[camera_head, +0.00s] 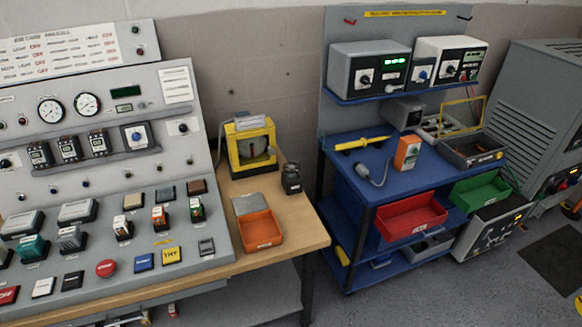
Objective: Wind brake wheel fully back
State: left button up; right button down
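I see no clearly labelled brake wheel. A yellow-framed unit (235,158) stands at the back of the wooden bench and holds a dark rounded part (257,147) that may be a wheel; it is too small to tell its position. A grey tag or plate sits on top of the unit. Neither of my grippers is in view, and nothing touches the unit.
A sloped grey control panel (100,185) with gauges, switches and buttons fills the left. An orange tray (261,229) and a dark weight-like object (292,180) sit on the wooden bench (285,240). A blue cart (345,185) with instruments and bins stands right.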

aim_at(292, 169)
jog(key=i+l, duration=0.8)
jog(key=i+l+u, duration=0.15)
jog(key=u, duration=0.25)
jog(key=i+l+u, duration=0.1)
jog(key=u, duration=0.3)
jog(key=l+u, duration=0.4)
jog(key=i+j, duration=0.05)
jog(key=j, duration=0.05)
